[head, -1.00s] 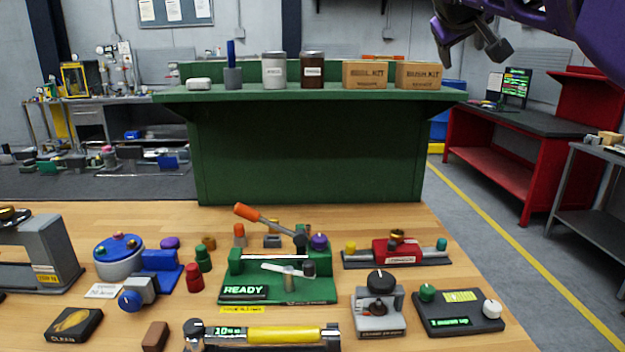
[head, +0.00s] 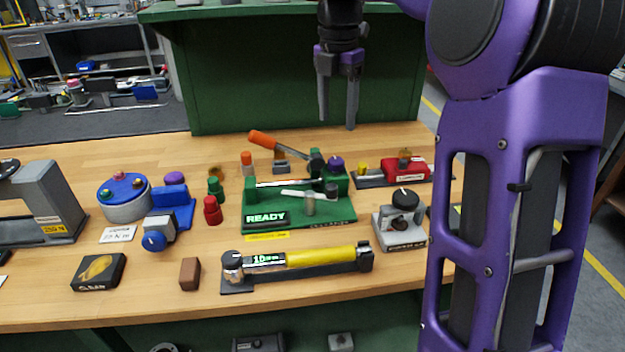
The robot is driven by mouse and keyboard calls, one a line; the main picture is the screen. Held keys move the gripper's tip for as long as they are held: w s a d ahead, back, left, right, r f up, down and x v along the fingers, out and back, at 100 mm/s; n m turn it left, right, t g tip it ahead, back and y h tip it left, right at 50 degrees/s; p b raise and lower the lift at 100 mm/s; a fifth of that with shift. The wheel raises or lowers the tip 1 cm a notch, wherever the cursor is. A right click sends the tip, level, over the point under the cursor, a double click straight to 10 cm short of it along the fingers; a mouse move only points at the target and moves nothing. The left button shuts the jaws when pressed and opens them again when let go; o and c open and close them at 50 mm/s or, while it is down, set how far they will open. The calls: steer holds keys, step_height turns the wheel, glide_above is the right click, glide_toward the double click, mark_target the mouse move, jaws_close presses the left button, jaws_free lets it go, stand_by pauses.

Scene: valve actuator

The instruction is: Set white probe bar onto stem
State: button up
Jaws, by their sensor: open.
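The white probe bar (head: 294,193) shows as a short pale bar on the green fixture marked READY (head: 262,220). It lies roughly level across the top of a grey upright stem (head: 310,206); I cannot tell whether it is seated on it or only rests there. A dark knob (head: 331,190) stands at the bar's right end. My gripper (head: 337,122) is open and empty, pointing down above the back of the table, behind and above the fixture, clear of the bar.
An orange-handled lever (head: 264,138) rises from the back of the fixture. A yellow cylinder tool (head: 320,256) lies in front. A grey device with a black knob (head: 400,234) stands to the right, and red and green pieces (head: 213,210) to the left.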

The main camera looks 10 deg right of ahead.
steer(key=b, duration=0.4)
glide_toward(332, 185)
steer(key=shift+n, duration=0.4)
step_height(332, 185, down, 10)
steer(key=shift+w+f, duration=0.1)
jaws_close()
